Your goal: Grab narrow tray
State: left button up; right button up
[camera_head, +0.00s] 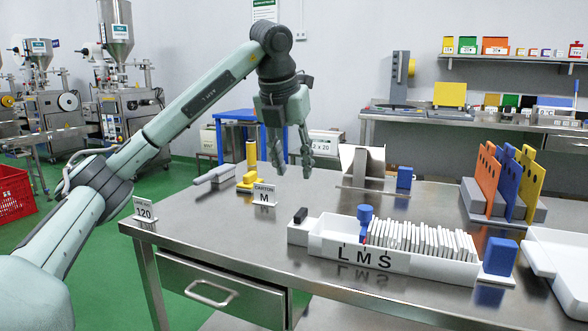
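A long narrow white tray (398,262) marked L M S stands near the front of the steel table. It holds a row of several thin white upright pieces. A blue knob-like piece (365,212) rises near the tray's left end, and a blue block (499,256) stands at its right end. A wider white tray (560,275) is cut off by the right edge of the picture. My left gripper (293,170) points down, open and empty, above the table's back left part, apart from both trays. My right gripper is not in view.
On the steel table (215,236) stand a CARTON M sign (264,195), a yellow piece (249,181), a grey bracket (361,166), a small blue block (404,177) and a rack of coloured panels (508,184).

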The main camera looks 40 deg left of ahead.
aim_at(443, 256)
jog(key=k, duration=1)
